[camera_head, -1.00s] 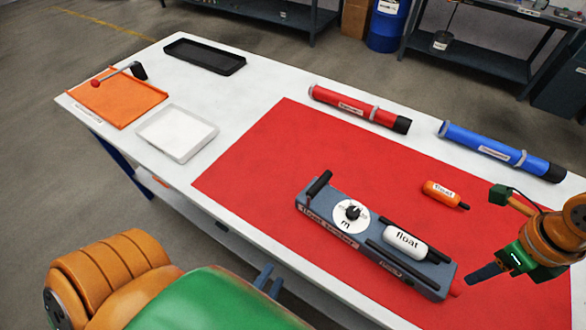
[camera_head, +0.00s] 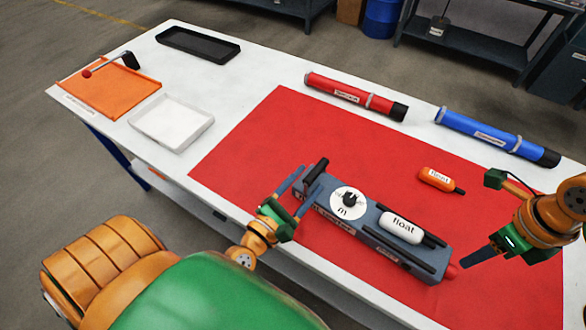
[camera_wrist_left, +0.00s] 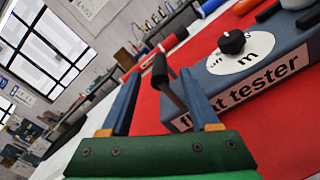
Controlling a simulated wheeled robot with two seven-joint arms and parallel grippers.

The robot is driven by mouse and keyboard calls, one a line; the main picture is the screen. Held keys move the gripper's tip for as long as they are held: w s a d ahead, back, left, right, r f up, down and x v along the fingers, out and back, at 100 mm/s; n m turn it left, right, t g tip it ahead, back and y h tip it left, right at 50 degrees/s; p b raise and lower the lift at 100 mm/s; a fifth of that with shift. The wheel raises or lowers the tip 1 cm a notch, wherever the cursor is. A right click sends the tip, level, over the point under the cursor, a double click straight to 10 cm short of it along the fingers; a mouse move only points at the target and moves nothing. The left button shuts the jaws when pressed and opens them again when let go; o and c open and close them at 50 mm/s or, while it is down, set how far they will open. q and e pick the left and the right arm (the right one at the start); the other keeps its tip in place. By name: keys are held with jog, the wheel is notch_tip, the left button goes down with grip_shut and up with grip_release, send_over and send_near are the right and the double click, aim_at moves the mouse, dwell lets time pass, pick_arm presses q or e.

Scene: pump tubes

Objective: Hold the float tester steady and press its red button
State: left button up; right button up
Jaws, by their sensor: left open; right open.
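The float tester (camera_head: 365,238) is a grey-blue box lying on the red mat (camera_head: 262,150), with a dial (camera_head: 349,201), a white float (camera_head: 401,226) on its top and a black handle (camera_head: 315,172) at its left end. Its red button (camera_head: 451,271) sticks out at the right end. My left gripper (camera_head: 296,184) is open at the handle end; in the left wrist view the handle (camera_wrist_left: 160,72) shows between its fingers (camera_wrist_left: 158,100), not gripped. My right gripper (camera_head: 482,220) is open, with a finger close to the red button; whether it touches is unclear.
An orange float (camera_head: 441,180) lies on the mat behind the tester. A red tube (camera_head: 345,92) and a blue tube (camera_head: 495,137) lie along the far edge. A white tray (camera_head: 172,123), an orange tray (camera_head: 109,96) and a black tray (camera_head: 197,45) stand at the left.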

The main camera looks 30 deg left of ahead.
pick_arm(q)
jog(key=shift+w, duration=0.45)
jog(key=shift+s, duration=0.1)
jog(key=shift+c, duration=0.3)
grip_shut()
dwell(0.7)
pick_arm(e)
grip_shut()
dwell(1.5)
